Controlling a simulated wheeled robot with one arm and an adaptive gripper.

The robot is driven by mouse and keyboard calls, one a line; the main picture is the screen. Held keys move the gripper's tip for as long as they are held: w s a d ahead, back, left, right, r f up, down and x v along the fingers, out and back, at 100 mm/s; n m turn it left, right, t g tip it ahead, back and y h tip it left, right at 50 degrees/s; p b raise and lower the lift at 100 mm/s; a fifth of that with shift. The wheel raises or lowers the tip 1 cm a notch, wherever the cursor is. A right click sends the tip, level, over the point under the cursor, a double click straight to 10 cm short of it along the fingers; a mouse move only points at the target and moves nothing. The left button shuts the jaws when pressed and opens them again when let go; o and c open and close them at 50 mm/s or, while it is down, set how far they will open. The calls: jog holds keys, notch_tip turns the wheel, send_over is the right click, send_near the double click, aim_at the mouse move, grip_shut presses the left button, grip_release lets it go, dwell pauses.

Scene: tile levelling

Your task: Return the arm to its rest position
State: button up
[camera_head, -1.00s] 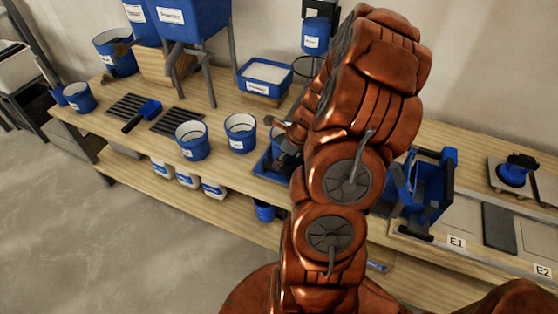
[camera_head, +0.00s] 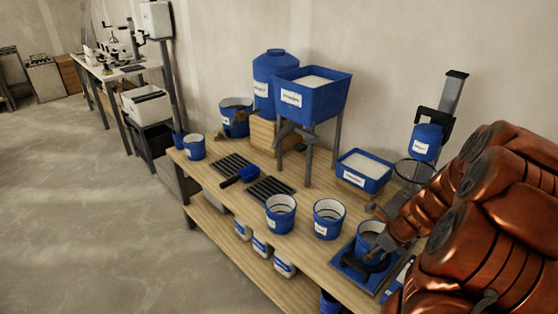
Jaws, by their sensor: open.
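My copper-coloured arm (camera_head: 490,220) comes in from the right edge and reaches left over the front of the workbench (camera_head: 225,190). My gripper (camera_head: 378,216) is at its far end, small and partly hidden by the arm. It is open, and I see nothing held in it. It is close above a blue bucket (camera_head: 368,240) that stands on a blue tray (camera_head: 345,262). I cannot tell whether gripper and bucket touch.
Two open blue buckets (camera_head: 281,213) (camera_head: 328,218) stand left of the gripper. Behind are a white-filled blue tub (camera_head: 364,172), a hopper on legs (camera_head: 312,95) and a dark upright stand (camera_head: 447,105). A blue-handled tool (camera_head: 240,176) lies on black grates. The floor (camera_head: 90,220) at left is clear.

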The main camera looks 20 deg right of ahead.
jog(key=s+a+r+n+g+y+p, duration=0.1)
jog(key=a+r+n, duration=0.5)
jog(key=a+n, duration=0.3)
jog(key=s+a+r+n+g+p, duration=0.2)
jog(key=a+r+n, duration=0.4)
jog(key=a, duration=0.5)
jog(key=s+a+r+n+g+h+p, duration=0.1)
jog(key=s+a+r+n, duration=0.3)
jog(key=s+n, duration=0.4)
jog(key=s+a+r+n+g+h+p, duration=0.1)
jog(key=s+a+r+n, duration=0.3)
jog(key=s+n, duration=0.4)
jog(key=shift+s+a+r+n+g+h+p, duration=0.3)
jog(key=shift+r+g+p, duration=0.15)
jog(key=shift+r, duration=0.3)
jog(key=shift+d, duration=0.1)
